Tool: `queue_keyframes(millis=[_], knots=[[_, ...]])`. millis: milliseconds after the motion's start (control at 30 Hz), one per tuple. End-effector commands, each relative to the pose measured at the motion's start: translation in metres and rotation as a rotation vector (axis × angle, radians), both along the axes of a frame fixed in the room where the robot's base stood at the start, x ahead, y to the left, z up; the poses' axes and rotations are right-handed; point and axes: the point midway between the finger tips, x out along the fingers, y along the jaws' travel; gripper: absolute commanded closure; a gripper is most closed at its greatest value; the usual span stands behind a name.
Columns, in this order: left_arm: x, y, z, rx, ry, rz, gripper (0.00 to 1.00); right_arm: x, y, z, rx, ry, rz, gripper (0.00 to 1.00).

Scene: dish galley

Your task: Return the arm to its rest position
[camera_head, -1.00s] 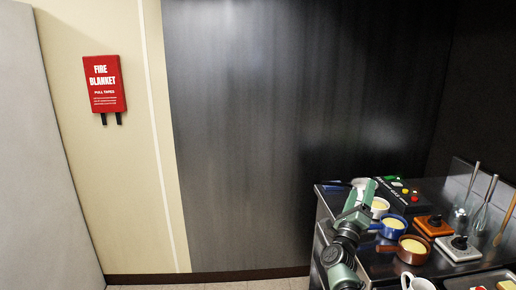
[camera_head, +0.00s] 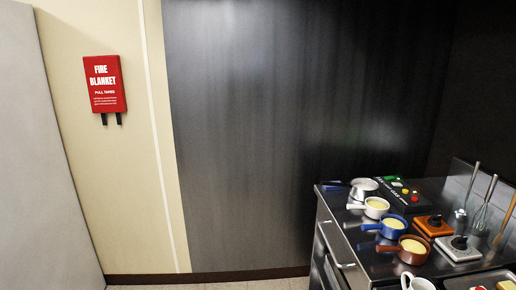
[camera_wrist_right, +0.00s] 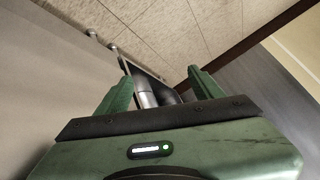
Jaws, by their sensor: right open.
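My right gripper (camera_wrist_right: 160,95) shows in the right wrist view with its two green fingers apart and nothing between them. Beyond the fingers are the floor and grey surfaces. Neither of my arms shows in the head view now. My left gripper is in neither view.
A steel counter (camera_head: 345,235) stands at the right. On it are a white pan (camera_head: 376,206), a blue pan (camera_head: 393,227), a brown pan (camera_head: 412,249), a metal pot (camera_head: 363,187), a black control box (camera_head: 400,195) and whisks (camera_head: 483,207). A red fire blanket box (camera_head: 104,84) hangs on the wall.

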Motion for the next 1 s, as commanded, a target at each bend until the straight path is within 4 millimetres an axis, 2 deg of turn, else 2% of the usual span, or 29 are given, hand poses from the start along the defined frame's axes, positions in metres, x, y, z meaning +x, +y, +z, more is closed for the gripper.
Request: queue_keyframes(millis=[33,200,300,433,500,600,1000], knots=[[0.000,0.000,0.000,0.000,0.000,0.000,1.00,-0.038,-0.002,-0.019,-0.040,0.070,0.056,0.33],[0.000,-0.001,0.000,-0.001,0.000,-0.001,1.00,-0.160,-0.007,-0.063,-0.164,0.288,0.275,0.33],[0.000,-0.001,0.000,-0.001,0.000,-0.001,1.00,-0.225,-0.013,-0.078,-0.218,0.398,0.395,0.33],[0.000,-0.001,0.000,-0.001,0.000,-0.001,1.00,-0.287,-0.019,-0.087,-0.260,0.502,0.514,0.33],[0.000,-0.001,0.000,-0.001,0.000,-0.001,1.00,-0.307,-0.022,-0.089,-0.274,0.536,0.556,0.33],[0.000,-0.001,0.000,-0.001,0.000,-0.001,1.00,-0.324,-0.024,-0.089,-0.284,0.562,0.588,0.33],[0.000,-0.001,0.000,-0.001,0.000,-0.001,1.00,-0.326,-0.024,-0.090,-0.284,0.566,0.593,0.33]])
